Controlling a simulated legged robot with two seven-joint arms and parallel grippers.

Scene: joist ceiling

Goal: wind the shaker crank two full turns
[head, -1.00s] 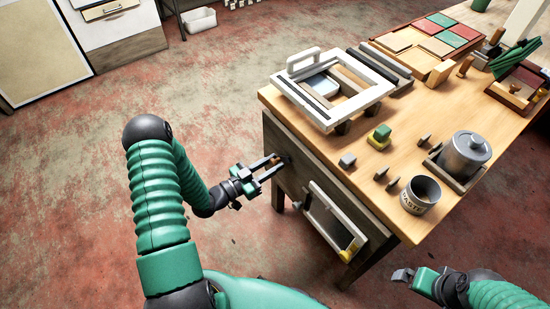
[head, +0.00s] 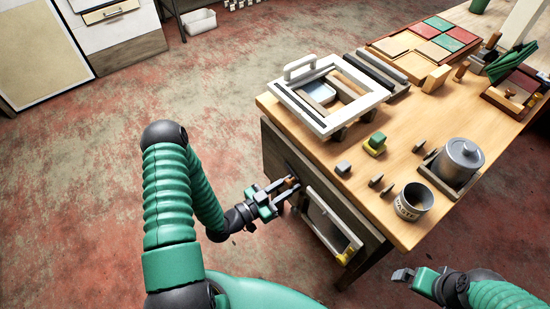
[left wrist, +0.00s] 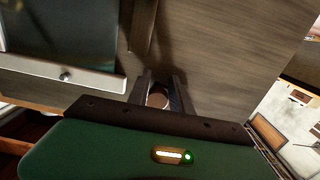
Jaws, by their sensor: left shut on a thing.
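The crank's brown grip (head: 291,181) is at the side panel of the wooden bench, near its left corner. My left gripper (head: 284,188) is shut on it, with a finger on either side. In the left wrist view the round end of the grip (left wrist: 158,97) shows between the two dark fingers, close to the grey wood panel. The rest of the crank is mostly hidden by the gripper. A white-framed tray assembly (head: 319,118) stands on the bench above; I cannot tell whether the crank joins it. My right gripper (head: 405,275) is low at the right, away from the bench; its jaws are unclear.
A white-edged framed panel (head: 332,222) with a yellow piece at its corner is on the bench side, right of my left gripper. The benchtop (head: 385,228) holds a paste pot (head: 413,203), a lidded metal can (head: 459,160) and small blocks. The floor left of the bench is clear.

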